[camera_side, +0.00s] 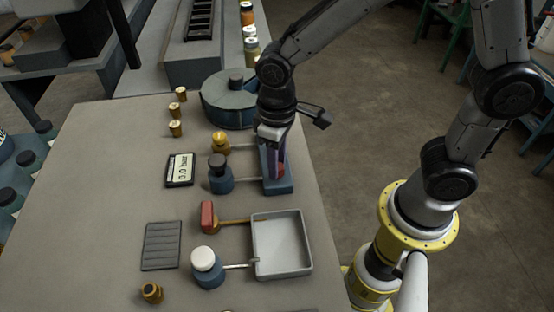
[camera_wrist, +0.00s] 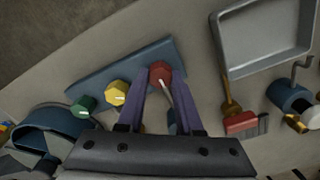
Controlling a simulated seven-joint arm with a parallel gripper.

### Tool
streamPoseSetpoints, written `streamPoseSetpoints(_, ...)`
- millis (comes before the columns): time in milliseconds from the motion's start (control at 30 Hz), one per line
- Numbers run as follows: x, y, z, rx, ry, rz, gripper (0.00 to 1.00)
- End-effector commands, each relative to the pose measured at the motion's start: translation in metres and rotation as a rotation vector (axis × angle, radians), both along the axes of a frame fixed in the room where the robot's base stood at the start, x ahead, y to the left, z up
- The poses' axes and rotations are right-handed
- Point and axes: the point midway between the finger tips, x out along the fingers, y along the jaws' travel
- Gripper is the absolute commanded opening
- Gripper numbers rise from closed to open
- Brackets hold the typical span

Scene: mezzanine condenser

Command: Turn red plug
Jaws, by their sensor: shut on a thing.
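The red plug (camera_wrist: 160,70) is a faceted knob at the right end of a blue block (camera_wrist: 140,70), in a row with a yellow knob (camera_wrist: 117,92) and a green knob (camera_wrist: 82,105). My gripper (camera_wrist: 162,78) has its two purple fingers on either side of the red plug and is shut on it. In the side view the gripper (camera_side: 274,158) points down over the blue block (camera_side: 278,187). A bit of the red plug (camera_side: 281,170) shows beside the fingers there. The yellow and green knobs are hidden in that view.
A gauge reading 0.0 bar (camera_side: 180,168) lies left of the block. A round blue drum (camera_side: 222,108) is behind. The tabletop's left side is mostly bare.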

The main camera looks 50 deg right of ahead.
Motion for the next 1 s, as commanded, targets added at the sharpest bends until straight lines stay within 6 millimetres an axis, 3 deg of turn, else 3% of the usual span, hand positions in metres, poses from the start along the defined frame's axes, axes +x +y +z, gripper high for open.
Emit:
streamPoseSetpoints(133, 0.000, 0.000, 0.002, 0.001, -0.003, 0.001, 0.00)
streamPoseSetpoints(167, 0.000, 0.000, 0.002, 0.001, -0.003, 0.001, 0.36)
streamPoseSetpoints(333, 0.000, 0.000, 0.001, 0.001, -0.002, 0.001, 0.65)
streamPoseSetpoints(733, 0.001, 0.000, 0.008, 0.002, -0.004, 0.002, 0.65)
streamPoseSetpoints(1000, 0.002, 0.001, 0.058, 0.003, -0.008, 0.001, 0.65)
